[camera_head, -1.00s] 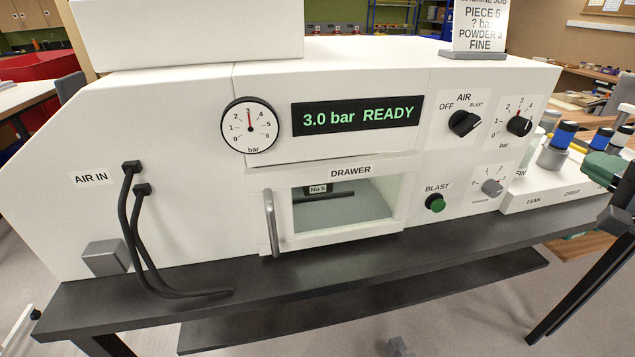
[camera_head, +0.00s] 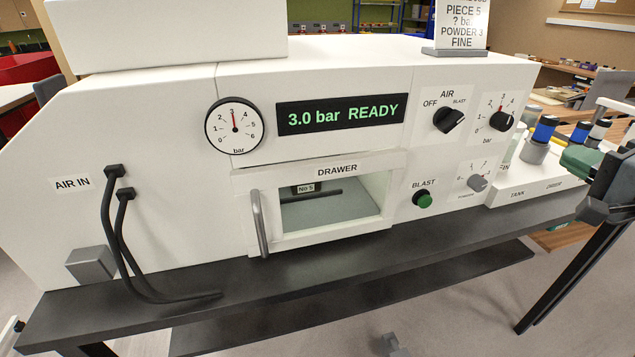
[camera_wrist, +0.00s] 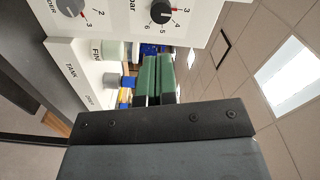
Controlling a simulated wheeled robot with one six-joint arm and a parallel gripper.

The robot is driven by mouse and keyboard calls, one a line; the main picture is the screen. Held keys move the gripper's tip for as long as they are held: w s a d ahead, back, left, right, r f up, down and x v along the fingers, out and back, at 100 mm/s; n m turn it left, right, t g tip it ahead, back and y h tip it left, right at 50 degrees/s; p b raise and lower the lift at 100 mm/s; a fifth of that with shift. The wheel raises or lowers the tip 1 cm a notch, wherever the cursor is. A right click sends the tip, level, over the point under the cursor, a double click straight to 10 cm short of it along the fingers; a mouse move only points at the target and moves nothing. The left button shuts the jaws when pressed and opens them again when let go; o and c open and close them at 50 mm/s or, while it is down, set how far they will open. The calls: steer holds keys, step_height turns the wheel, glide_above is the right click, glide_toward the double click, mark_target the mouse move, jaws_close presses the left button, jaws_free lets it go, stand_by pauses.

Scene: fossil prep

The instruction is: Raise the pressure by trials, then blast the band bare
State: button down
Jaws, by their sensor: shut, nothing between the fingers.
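The white blast cabinet's display (camera_head: 340,114) reads "3.0 bar READY". The round gauge (camera_head: 234,125) has its needle at about 3. The bar knob (camera_head: 502,120) sits near 3, and also shows in the wrist view (camera_wrist: 160,12). The grey powder knob (camera_head: 477,183) is at about 3. The green BLAST button (camera_head: 423,199) is below the AIR knob. The drawer (camera_head: 328,222) is closed; a dark piece tagged "No 5" (camera_head: 305,189) shows through its window, its band not discernible. My gripper (camera_head: 578,158) is shut and empty, right of the panel; its green fingers (camera_wrist: 156,62) lie together.
The sign (camera_head: 463,23) on top reads PIECE 5, ? bar, POWDER 3, FINE. Blue-capped jars (camera_head: 545,128) stand on the white tank tray (camera_head: 520,185) behind my gripper. The drawer handle (camera_head: 260,222) sticks out. Black hoses (camera_head: 110,240) hang at left.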

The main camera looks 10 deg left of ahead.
steer(key=a+f+n+g, duration=0.3)
steer(key=a+f+g, duration=0.5)
steer(key=a+f, duration=0.5)
steer(key=s+a+f+n+g+h, duration=0.1)
steer(key=s+f+n+g+h, duration=0.1)
steer(key=f, duration=0.5)
steer(key=s+a+f+n+g+h, duration=0.2)
steer(key=s+f+n+g+h, duration=0.1)
steer(key=s+f, duration=0.4)
steer(key=shift+s+a+f+n+h, duration=0.25)
steer(key=shift+f+n+h, duration=0.6)
steer(key=shift+h, duration=0.45)
steer(key=shift+s+d+r, duration=0.1)
